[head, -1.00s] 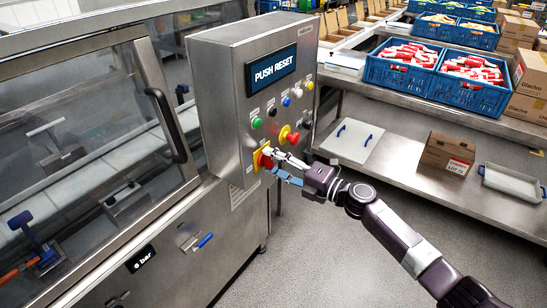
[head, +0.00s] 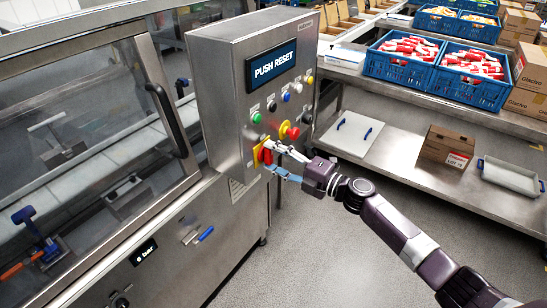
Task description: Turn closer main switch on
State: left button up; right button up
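The closer's main switch (head: 259,154) is a red handle on a yellow plate, low on the front of the steel control box (head: 222,95). My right gripper (head: 271,151) is at the switch, with its fingertips at the red handle and partly hiding it. I cannot tell whether the fingers are clamped on the handle or how far it is turned. The display (head: 271,64) on the box reads "PUSH RESET". My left gripper is not in view.
A red mushroom button (head: 292,133) on yellow sits just above my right gripper. A green button (head: 256,118) and several other coloured buttons are higher up. The closer's glazed door with a black handle (head: 166,119) is at left. A steel table (head: 400,150) stands at right.

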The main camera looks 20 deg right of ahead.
jog(key=shift+o, duration=1.1)
jog(key=shift+s+d, duration=0.1)
jog(key=v, duration=1.1)
jog(key=shift+s+d, duration=0.3)
